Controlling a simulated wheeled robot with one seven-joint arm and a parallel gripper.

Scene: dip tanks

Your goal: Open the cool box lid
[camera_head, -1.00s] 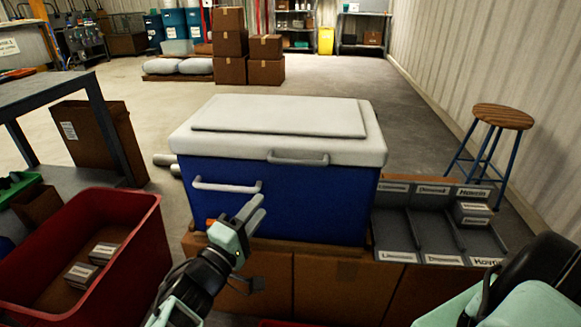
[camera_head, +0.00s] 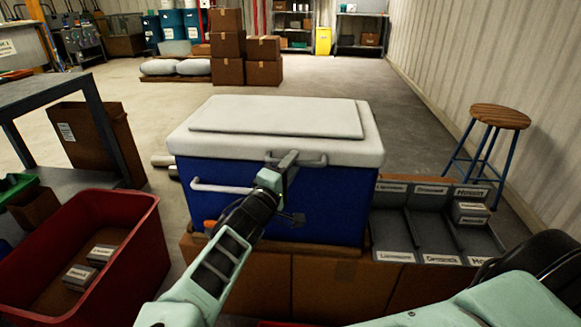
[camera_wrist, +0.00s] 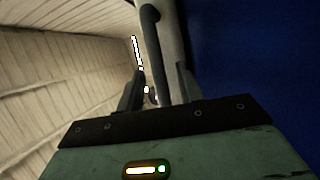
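The blue cool box (camera_head: 330,200) has a closed white lid (camera_head: 275,120) and stands on cardboard boxes. A second handle (camera_head: 215,187) is on the box's front, lower left. My gripper (camera_head: 283,166) is at the left part of the lid handle. In the wrist view, the handle (camera_wrist: 152,30) runs between the fingers of my gripper (camera_wrist: 158,85). The fingers are apart, with a gap showing beside the bar. The blue wall fills the right of that view.
A grey divided tray (camera_head: 430,235) lies close to the cool box's right side. A stool (camera_head: 500,118) stands at the right.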

